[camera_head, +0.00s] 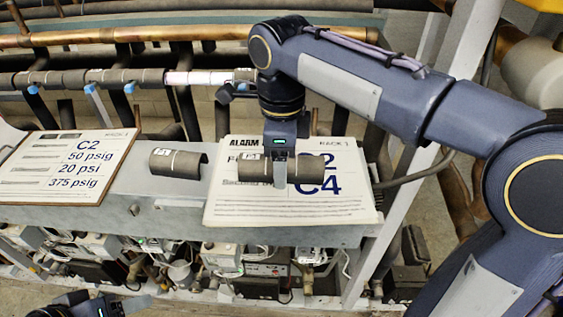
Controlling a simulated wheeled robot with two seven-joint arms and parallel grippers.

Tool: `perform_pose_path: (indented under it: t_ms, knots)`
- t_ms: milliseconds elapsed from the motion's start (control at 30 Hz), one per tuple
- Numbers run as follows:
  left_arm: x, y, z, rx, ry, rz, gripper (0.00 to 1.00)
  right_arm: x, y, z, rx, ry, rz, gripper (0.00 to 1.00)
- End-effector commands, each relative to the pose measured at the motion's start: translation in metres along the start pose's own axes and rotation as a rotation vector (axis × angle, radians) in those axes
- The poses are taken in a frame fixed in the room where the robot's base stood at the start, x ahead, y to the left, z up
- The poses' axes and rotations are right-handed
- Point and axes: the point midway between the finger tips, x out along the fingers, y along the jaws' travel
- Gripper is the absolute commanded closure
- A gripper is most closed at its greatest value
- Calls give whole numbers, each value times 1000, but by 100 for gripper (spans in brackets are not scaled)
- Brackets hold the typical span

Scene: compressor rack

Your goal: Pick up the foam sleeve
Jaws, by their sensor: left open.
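A short dark grey foam sleeve (310,169) with a small white label lies across a white sign on the ledge, or just above it; I cannot tell if it touches. My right gripper (280,172), on the arm from the right, points down over its middle, with one finger in front of it. The other finger is hidden, so its grip is unclear. A second foam sleeve (178,163) rests on the ledge to the left, its open end facing right. My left gripper (132,304) shows only partly at the bottom left edge, open and away from both sleeves.
The sign (345,204) lies on the grey ledge (150,214). Another sign (70,165) lies at the left. Behind run insulated pipes (60,79) with blue clips and a copper pipe (130,33). A slanted grey post (405,180) stands right of the sign.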

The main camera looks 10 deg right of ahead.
Motion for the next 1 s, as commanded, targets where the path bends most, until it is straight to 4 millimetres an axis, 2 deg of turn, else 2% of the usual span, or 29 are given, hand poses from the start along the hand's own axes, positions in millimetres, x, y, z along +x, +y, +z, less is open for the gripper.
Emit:
perform_pose_path:
  t_ms: [33, 200, 300, 667, 833, 1000]
  knots:
    - [0, 0, 0, 0, 0, 0, 35, 0, 0, 0, 0, 0, 0, 42]
    - [0, 0, 0, 0, 0, 0, 35, 0, 0, 0, 0, 0, 0, 64]
    - [0, 0, 0, 0, 0, 0, 35, 0, 0, 0, 0, 0, 0, 74]
    - [0, 0, 0, 0, 0, 0, 35, -8, 0, 0, -1, -1, -1, 74]
    - [-2, 1, -1, 0, 0, 0, 35, -32, 0, 1, -1, -3, -3, 74]
    - [1, 0, 0, 0, 0, 0, 35, -68, 26, 18, -7, -5, -5, 74]
